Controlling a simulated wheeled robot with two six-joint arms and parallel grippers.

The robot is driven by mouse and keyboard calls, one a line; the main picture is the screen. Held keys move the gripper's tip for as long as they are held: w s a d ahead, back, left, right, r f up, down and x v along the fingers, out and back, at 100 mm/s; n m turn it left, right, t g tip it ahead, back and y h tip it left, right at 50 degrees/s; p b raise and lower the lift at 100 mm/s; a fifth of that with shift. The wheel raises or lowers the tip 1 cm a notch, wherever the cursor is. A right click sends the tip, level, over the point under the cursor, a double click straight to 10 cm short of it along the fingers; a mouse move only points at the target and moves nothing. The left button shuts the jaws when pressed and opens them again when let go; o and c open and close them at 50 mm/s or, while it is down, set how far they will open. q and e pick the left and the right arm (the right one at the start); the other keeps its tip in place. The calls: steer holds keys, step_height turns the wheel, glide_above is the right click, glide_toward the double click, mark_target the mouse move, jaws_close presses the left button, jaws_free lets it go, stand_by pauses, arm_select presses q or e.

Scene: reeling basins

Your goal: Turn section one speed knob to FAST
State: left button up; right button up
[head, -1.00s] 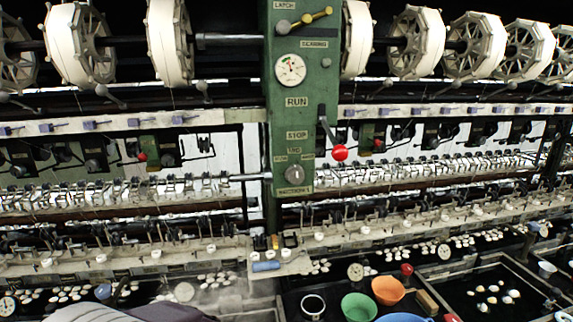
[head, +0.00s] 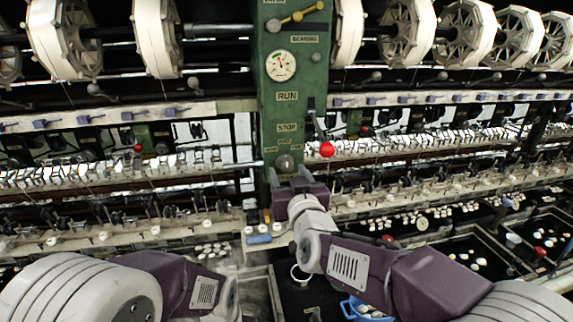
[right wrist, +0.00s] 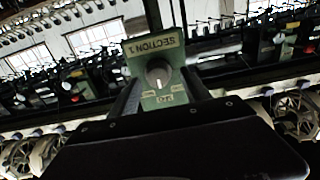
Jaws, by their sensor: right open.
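The section one speed knob (head: 286,163) is a round grey knob low on the green control panel (head: 270,110). In the right wrist view the knob (right wrist: 157,75) shows upside down under the SECTION 1 plate (right wrist: 153,48). Its pale mark seems to point towards the middle label (right wrist: 165,98). My right gripper (head: 290,182) is just in front of and below the knob in the head view. In the wrist view its open fingers (right wrist: 160,90) stand either side of the knob, apart from it. My left arm shows at lower left, its gripper out of view.
A lever with a red ball (head: 327,149) sticks out right of the knob. A gauge (head: 281,66) and a yellow-handled latch (head: 297,18) sit higher on the panel. White reels (head: 155,35) line the top. A blue basket (head: 365,308) stands below my right arm.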

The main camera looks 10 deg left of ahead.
steer(key=shift+x, duration=0.8)
steer(key=shift+w+f, duration=0.1)
steer(key=shift+w, duration=0.45)
steer(key=shift+s, duration=0.1)
steer(key=c, duration=0.4)
steer(key=shift+s+d, duration=0.1)
jaws_close()
